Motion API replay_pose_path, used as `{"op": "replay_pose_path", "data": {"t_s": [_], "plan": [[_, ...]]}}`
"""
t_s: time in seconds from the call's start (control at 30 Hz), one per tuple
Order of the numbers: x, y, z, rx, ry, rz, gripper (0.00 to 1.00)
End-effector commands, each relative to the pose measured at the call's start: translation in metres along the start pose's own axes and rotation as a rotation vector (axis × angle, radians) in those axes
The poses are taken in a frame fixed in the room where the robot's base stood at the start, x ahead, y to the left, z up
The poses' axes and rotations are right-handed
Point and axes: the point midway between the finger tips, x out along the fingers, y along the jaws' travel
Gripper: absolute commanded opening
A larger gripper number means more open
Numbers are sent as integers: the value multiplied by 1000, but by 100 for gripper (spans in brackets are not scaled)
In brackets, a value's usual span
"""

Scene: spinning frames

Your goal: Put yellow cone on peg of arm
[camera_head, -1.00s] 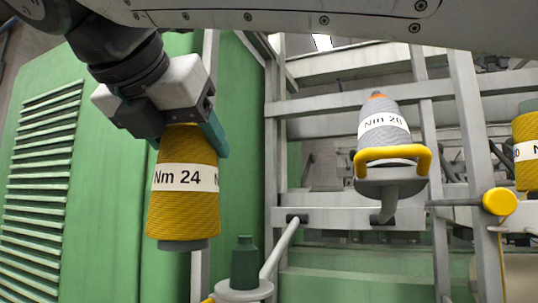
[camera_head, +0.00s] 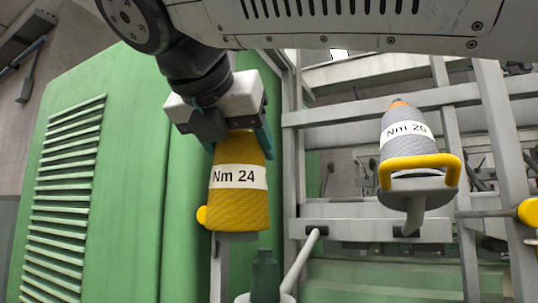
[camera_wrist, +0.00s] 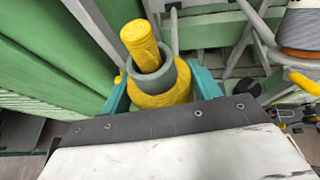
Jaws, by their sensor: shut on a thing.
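My gripper (camera_head: 238,137) is shut on the upper part of the yellow cone (camera_head: 238,205), marked Nm 24. The cone hangs nearly upright, wide end down, with its grey lower rim showing. A dark green peg (camera_head: 265,272) stands on a pale round base (camera_head: 246,298) at the bottom of the head view, on a grey arm (camera_head: 303,258). The cone appears above the peg and slightly left, apart from it. In the wrist view the teal fingers (camera_wrist: 162,92) flank the yellow cone (camera_wrist: 165,97) and its grey core. A yellow rounded rod overlaps the core there; I cannot tell its depth.
A grey cone (camera_head: 404,137) marked Nm 20 sits on a holder with a yellow handle (camera_head: 420,165) at right. A yellow knob (camera_head: 202,215) shows just left of the held cone. A green cabinet (camera_head: 130,150) fills the left. Grey frame bars (camera_head: 365,231) stand behind.

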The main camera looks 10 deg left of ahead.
Motion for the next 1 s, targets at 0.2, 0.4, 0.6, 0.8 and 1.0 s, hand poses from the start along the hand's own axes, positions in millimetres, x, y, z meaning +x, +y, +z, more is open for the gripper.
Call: {"op": "replay_pose_path", "data": {"t_s": [0.2,0.4,0.6,0.8,1.0], "plan": [[14,-3,6,1,0,-1,8],[26,-5,11,1,-1,-1,8],[39,-7,16,2,-1,-1,8],[51,-9,21,1,0,-1,8],[64,-11,26,2,-1,-1,8]]}}
